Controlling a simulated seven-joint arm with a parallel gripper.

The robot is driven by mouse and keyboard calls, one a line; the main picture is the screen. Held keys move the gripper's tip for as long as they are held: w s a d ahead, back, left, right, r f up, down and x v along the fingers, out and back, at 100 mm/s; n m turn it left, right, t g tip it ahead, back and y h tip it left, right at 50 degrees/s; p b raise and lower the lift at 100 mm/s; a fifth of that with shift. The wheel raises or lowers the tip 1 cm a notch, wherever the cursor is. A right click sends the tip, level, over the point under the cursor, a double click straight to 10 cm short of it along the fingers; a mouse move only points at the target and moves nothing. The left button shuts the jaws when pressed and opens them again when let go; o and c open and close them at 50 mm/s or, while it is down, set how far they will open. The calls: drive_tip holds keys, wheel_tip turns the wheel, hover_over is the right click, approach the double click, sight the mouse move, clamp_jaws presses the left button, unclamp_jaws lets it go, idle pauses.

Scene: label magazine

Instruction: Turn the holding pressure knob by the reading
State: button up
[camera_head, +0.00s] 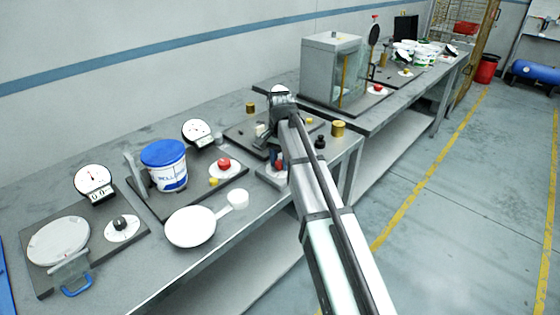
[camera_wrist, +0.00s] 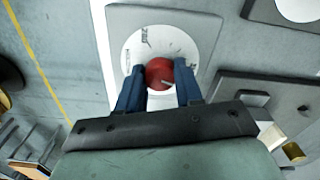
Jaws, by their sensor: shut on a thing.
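In the wrist view a round red knob (camera_wrist: 160,72) sits at the middle of a white dial plate (camera_wrist: 132,50) with dark marks, on a grey base (camera_wrist: 205,30). The marks are too small to read. My gripper (camera_wrist: 160,76) has its two blue fingers on either side of the knob, shut on it. A pale line shows on the knob's face. In the head view my gripper (camera_head: 276,163) is low at the table's front edge, and the arm hides most of this knob and dial. I cannot tell which gauge belongs to it.
A round gauge (camera_head: 197,132) stands behind another red knob (camera_head: 224,164) and a white-and-blue bucket (camera_head: 165,166). Another gauge (camera_head: 93,182) stands far left by a black knob (camera_head: 120,223). A black weight (camera_head: 320,142) and a brass weight (camera_head: 338,129) stand right of the gripper.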

sight(280, 161)
drive_tip(key=n, duration=0.4)
drive_tip(key=shift+n, duration=2)
drive_tip(key=o, duration=1)
drive_tip(key=shift+o, duration=0.2)
wheel_tip(280, 161, up, 14)
drive_tip(key=shift+f, duration=0.15)
